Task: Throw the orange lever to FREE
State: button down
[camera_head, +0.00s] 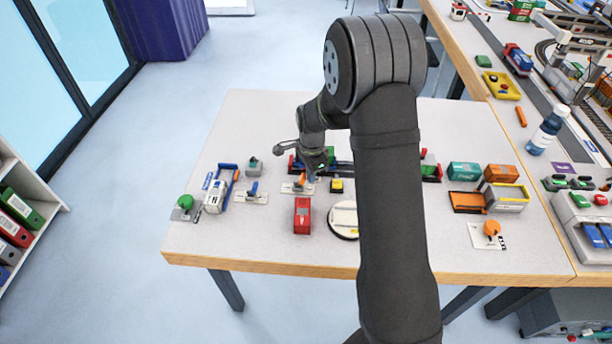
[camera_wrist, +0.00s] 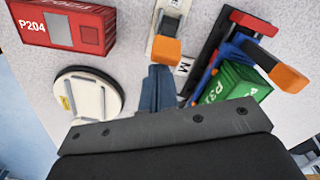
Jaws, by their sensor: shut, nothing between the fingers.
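A lever with an orange end stands on a small white plate, in the wrist view (camera_wrist: 167,50) at the top middle and in the head view (camera_head: 300,180) left of my arm. The plate carries dark lettering, of which only an "M" can be read. My gripper (camera_wrist: 158,88) is shut and empty, its fingertips just below the orange end in the wrist view. I cannot tell whether they touch it. In the head view my gripper (camera_head: 312,176) is small and hangs beside the lever. The word FREE cannot be made out.
A red P204 container (camera_wrist: 62,26) and a round white disc (camera_wrist: 88,98) lie left of the fingers. A blue-framed piece with an orange end (camera_wrist: 288,78) and a green container (camera_wrist: 235,82) lie to the right. Another orange-knobbed plate (camera_head: 490,230) sits at the table's right.

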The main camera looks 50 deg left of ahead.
jog(key=shift+s+a, duration=0.95)
jog(key=shift+w+d, duration=0.4)
jog(key=shift+r, duration=3.55)
